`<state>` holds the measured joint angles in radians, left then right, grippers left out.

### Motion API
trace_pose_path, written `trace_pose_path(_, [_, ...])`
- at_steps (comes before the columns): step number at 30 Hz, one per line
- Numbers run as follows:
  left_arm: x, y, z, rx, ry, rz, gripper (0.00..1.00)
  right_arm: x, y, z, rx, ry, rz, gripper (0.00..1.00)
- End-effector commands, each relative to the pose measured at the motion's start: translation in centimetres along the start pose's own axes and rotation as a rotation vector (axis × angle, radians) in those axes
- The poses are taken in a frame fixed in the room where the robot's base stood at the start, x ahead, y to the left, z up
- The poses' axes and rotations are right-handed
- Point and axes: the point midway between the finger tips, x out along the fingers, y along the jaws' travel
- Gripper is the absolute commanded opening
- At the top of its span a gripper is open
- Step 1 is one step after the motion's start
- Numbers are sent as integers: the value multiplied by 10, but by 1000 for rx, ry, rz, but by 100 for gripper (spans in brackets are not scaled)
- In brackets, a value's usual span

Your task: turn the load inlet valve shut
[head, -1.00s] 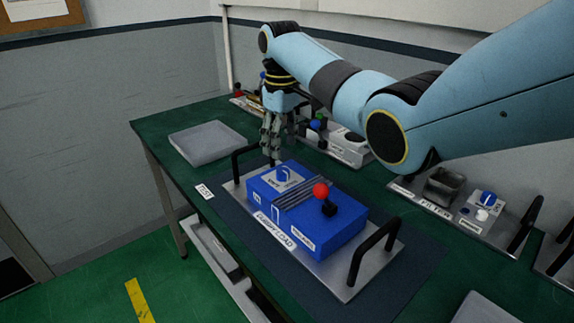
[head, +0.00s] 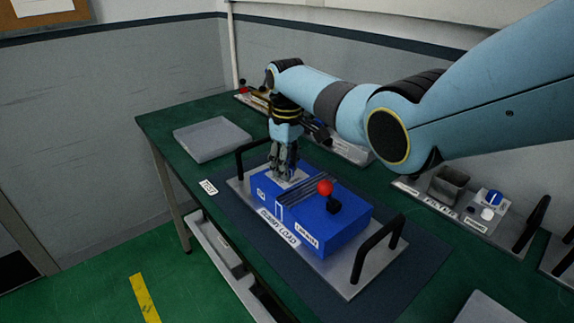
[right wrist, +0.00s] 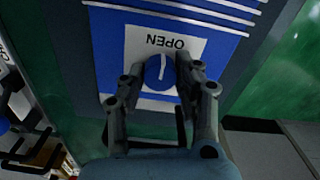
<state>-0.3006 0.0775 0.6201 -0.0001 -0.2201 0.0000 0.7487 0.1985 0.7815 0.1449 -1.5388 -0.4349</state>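The load inlet valve is a round blue knob (right wrist: 160,73) with a white pointer line, on a white plate (right wrist: 188,48) marked OPEN. In the right wrist view the line points toward the word OPEN. The knob sits on the blue dummy load box (head: 318,232). My right gripper (head: 284,174) points down over the far left end of this box and hides the knob in the head view. In the right wrist view its fingers (right wrist: 159,66) are open, one on each side of the knob. I cannot tell whether they touch it. My left gripper is not in view.
A red ball-topped lever (head: 325,188) stands on the box. Black handles (head: 378,247) rise at both ends of its metal base plate (head: 350,290). A grey tray (head: 212,139) lies at the left on the green table. A filter unit (head: 450,203) stands at the right.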

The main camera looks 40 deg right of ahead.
Motion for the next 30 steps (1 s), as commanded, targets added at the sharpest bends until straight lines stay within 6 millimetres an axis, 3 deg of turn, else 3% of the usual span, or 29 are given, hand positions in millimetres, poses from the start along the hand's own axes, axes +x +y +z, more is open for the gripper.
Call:
trace_pose_path(1, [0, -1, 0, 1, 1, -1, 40, 0, 0, 0, 0, 0, 0, 21])
trace_pose_path(6, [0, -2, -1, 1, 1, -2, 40, 0, 0, 0, 0, 0, -1, 0])
trace_pose_path(17, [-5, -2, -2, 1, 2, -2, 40, -1, 0, 0, 62, -1, -1, 0])
trace_pose_path(30, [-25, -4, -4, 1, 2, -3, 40, -2, 0, 0, 412, -3, -1, 0])
